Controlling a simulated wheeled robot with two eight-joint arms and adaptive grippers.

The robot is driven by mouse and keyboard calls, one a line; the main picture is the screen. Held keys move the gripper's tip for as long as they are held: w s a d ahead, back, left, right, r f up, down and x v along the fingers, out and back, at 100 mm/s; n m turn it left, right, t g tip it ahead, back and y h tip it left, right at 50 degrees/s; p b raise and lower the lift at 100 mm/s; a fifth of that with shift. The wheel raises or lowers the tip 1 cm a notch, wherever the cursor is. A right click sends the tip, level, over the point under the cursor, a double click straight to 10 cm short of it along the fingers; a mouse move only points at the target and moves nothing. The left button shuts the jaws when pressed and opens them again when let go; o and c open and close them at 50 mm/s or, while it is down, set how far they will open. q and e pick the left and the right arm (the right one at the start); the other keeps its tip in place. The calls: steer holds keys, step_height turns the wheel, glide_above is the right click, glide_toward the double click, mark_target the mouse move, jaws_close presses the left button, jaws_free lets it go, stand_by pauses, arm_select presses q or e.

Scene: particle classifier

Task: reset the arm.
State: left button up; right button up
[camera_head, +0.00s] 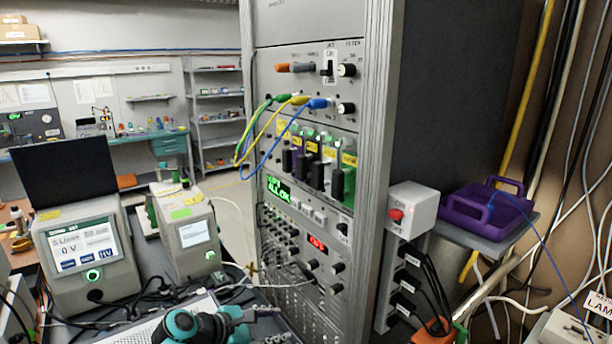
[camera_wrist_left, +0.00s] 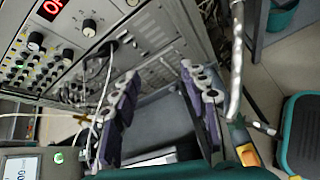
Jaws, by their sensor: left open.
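My left arm (camera_head: 205,325), teal and black, comes in at the bottom of the head view. Its left gripper (camera_head: 268,325) points right, low in front of the instrument rack. In the left wrist view the left gripper (camera_wrist_left: 160,75) shows two separated fingers with purple-grey pads. It is open, with nothing visible held between them. The rack's lower panels lie beyond the fingertips; the exact gap cannot be told. My right gripper is not in view.
The tall rack (camera_head: 374,130) has loose green, yellow and blue cables in front. Two boxed instruments (camera_head: 88,250) (camera_head: 188,235) stand at left. A purple tray (camera_head: 480,210) sits on a shelf at right. Cables (camera_head: 440,275) hang near the red-button box (camera_head: 411,208).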

arm_select(q)
steer(key=s+a+f+m+y, duration=0.3)
steer(key=s+a+m+y, duration=0.1)
steer(key=s+m, duration=0.6)
steer(key=s+a+f+m+y, duration=0.2)
steer(key=s+a+m+y, duration=0.2)
steer(key=s+m, duration=0.6)
steer(key=shift+a+f+m+y, duration=0.4)
steer(key=shift+a+m, duration=0.3)
steer(key=shift+a, duration=0.4)
